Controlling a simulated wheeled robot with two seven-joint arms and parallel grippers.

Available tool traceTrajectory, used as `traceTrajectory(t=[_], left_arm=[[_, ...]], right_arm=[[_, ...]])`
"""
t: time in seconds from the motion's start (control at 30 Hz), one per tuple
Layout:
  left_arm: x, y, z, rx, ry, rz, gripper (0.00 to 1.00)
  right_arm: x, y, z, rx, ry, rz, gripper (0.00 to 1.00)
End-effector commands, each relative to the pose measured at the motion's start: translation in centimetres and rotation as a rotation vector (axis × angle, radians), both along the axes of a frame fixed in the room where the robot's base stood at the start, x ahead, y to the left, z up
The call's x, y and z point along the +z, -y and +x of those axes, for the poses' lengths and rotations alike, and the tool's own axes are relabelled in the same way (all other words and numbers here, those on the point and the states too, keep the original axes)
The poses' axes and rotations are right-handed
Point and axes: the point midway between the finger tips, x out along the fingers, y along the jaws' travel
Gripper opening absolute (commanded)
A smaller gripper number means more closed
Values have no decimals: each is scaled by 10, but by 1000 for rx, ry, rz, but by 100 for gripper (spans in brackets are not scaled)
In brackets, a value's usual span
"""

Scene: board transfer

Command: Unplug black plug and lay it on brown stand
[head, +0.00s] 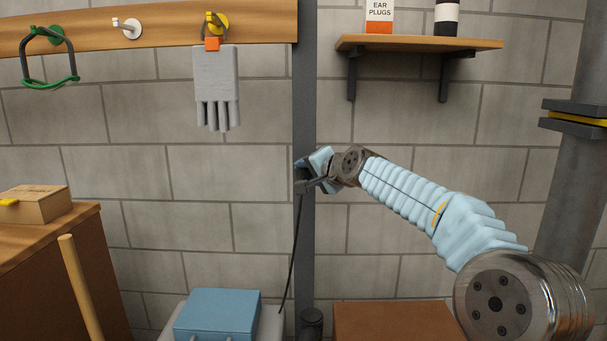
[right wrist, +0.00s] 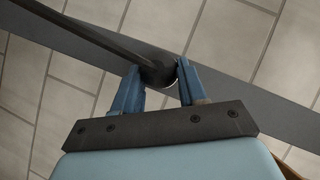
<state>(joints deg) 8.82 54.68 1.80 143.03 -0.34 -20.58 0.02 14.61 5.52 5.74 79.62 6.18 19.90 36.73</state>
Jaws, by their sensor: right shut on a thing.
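My right gripper (head: 303,178) is shut on the black plug (right wrist: 155,68), in front of the grey vertical post (head: 305,90). In the right wrist view the two blue fingers (right wrist: 156,82) press on the plug from both sides. A black cable (head: 293,255) hangs from the gripper down behind the blue box. Whether the plug still sits in a socket cannot be told; the fingers hide that side. A brown stand (head: 395,320) with a flat, bare top is low at the right of the post. My left gripper is not in view.
A blue box (head: 217,312) stands low, left of the post. A brown cabinet (head: 60,280) with a carton (head: 36,204) and a wooden pole (head: 80,285) are at the left. A shelf (head: 420,43) and a rail (head: 150,30) with a hanging grey glove (head: 215,85) are above.

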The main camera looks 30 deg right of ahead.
Motion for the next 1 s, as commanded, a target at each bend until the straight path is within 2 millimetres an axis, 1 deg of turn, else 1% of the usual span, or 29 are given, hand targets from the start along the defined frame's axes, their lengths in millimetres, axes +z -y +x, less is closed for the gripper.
traceTrajectory(t=[0.6, 1.0], left_arm=[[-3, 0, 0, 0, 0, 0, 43], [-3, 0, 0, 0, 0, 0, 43]], right_arm=[[-1, -12, -19, 2, -2, -1, 11], [0, -13, -21, 0, -1, 0, 11]])
